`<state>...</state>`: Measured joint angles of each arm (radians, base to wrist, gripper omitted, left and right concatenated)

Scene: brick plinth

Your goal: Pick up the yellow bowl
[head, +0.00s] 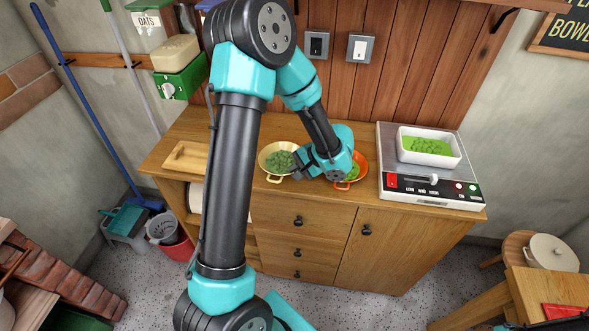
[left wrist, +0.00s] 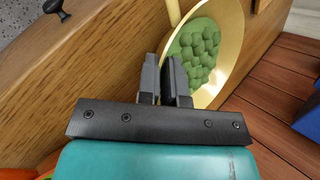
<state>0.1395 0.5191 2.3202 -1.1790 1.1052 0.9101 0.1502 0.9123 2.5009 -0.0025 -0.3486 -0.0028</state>
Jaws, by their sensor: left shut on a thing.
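The yellow bowl (head: 265,167) holds green lumpy pieces and is at the front middle of the wooden cabinet top in the head view. It also shows in the left wrist view (left wrist: 233,63), just beyond the fingers. My left gripper (head: 296,171) reaches its right side, and its fingers (left wrist: 167,80) are shut on the bowl's near rim. The wrist body hides part of the bowl's edge. I cannot tell whether the bowl touches the wood. My right gripper is not in view.
An orange bowl (head: 361,165) with green contents is partly hidden under my left wrist. To the right, a white tray (head: 429,159) of green pieces stands on a scale (head: 440,196). A shallow wooden tray (head: 186,158) lies at the left. Wall switches (head: 360,48) are behind.

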